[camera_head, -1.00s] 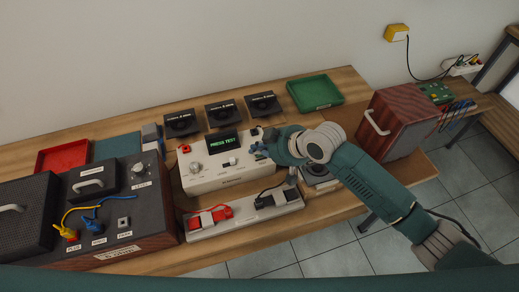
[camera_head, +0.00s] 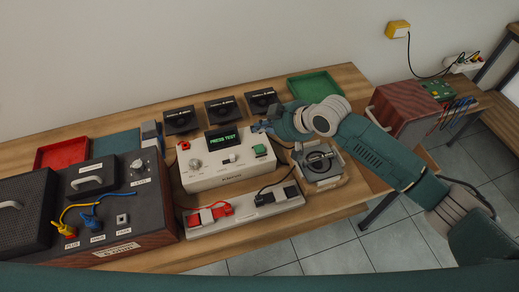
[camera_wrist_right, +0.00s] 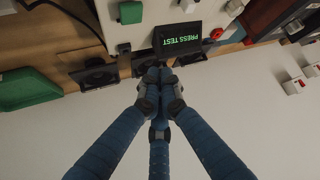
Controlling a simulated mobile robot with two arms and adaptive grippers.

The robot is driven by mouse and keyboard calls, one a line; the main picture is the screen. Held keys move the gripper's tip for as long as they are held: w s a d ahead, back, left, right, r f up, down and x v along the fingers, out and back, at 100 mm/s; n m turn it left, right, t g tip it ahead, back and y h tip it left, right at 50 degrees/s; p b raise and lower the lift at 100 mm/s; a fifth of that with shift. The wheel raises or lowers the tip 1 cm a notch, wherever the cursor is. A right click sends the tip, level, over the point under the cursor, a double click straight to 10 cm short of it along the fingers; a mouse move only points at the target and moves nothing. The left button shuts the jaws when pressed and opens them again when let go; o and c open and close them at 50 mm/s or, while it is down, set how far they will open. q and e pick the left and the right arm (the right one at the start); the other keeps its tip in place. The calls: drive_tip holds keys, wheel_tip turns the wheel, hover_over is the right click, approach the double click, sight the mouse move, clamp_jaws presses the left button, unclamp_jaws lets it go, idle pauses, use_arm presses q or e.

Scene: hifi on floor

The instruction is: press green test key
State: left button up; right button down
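The green test key (camera_head: 260,151) is a small square button at the right of the white tester's (camera_head: 228,180) top panel. It also shows at the top edge of the right wrist view (camera_wrist_right: 131,12). The tester's display (camera_head: 223,140) reads "PRESS TEST" in green. My right gripper (camera_head: 262,127) is above the rear right part of the tester, behind the key and apart from it. In the right wrist view its blue fingers (camera_wrist_right: 159,78) are drawn together with nothing between them. My left gripper is not in view.
Dark speaker units (camera_head: 222,109) stand behind the tester, with a green tray (camera_head: 314,87) at the back right. Another dark unit sits in a pale holder (camera_head: 320,180) right of the tester. A clip strip (camera_head: 243,212) lies in front; a power box (camera_head: 125,220) stands left.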

drive_tip(key=b, duration=0.5)
hover_over(261, 150)
wheel_tip(261, 150, down, 5)
drive_tip(key=shift+f, duration=0.2)
wheel_tip(261, 150, down, 2)
drive_tip(key=shift+b, duration=0.3)
drive_tip(key=shift+a, duration=0.1)
drive_tip(key=shift+f, duration=0.15)
idle(0.4)
drive_tip(key=shift+f, duration=0.3)
drive_tip(key=shift+f+b, duration=0.3)
drive_tip(key=shift+f, duration=0.3)
idle(0.6)
idle(0.3)
drive_tip(key=shift+r+p, duration=1)
drive_tip(key=shift+p, duration=0.05)
